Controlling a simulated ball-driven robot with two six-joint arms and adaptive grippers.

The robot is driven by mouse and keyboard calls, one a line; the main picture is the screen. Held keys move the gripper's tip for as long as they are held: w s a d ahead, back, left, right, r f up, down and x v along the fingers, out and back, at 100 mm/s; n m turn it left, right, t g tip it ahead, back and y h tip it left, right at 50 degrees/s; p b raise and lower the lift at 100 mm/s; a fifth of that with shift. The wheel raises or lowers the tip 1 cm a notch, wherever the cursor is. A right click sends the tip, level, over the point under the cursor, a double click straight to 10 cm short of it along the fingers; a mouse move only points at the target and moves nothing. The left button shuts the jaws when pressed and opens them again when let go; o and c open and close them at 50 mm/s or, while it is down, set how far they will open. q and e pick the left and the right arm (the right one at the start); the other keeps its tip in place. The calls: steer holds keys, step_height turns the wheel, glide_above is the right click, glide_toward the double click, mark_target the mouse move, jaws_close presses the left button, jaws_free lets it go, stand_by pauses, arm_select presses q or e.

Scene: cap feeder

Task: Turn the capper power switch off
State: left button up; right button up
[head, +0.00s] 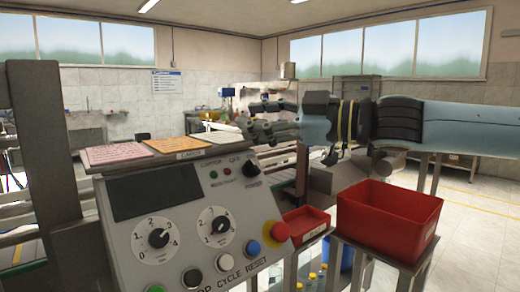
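A grey control panel (190,215) stands in front of me, its face sloping towards me. The power switch (251,168) is a black rotary knob at its upper right, with a POWER label beneath it. Its exact pointer direction is too small to tell. A red and a green indicator sit to its left. My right gripper (248,117) reaches in from the right, above and behind the panel's top edge. Its dark fingers point left, look apart and hold nothing; they are clear of the knob. My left gripper is out of view.
A red mushroom button (275,231), a blue button (252,248) and two numbered dials are lower on the panel. Pink and orange sheets lie on the ledge above. A large red bin (388,217) and a smaller red tray (306,225) stand right of the panel, below my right arm.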

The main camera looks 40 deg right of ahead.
mark_target(253, 162)
steer(key=s+d+f+m+t+h+p, duration=0.2)
steer(key=s+d+f+m+h+p, duration=0.15)
steer(key=s+f+m+p, duration=0.8)
steer(key=w+r+n+b, duration=0.1)
steer(key=w, duration=0.2)
steer(key=w+a+n+b, duration=0.1)
steer(key=w+b, duration=0.1)
steer(key=w, duration=0.2)
steer(key=w+a+r+n+b, duration=0.1)
steer(key=w, duration=0.2)
steer(key=shift+w+a+r+h+b, duration=0.25)
steer(key=shift+w+r+h+b, duration=0.1)
steer(key=shift+w+a+r+b, duration=0.15)
steer(key=shift+w+b, duration=0.15)
steer(key=shift+w, duration=0.25)
steer(key=shift+r, duration=0.1)
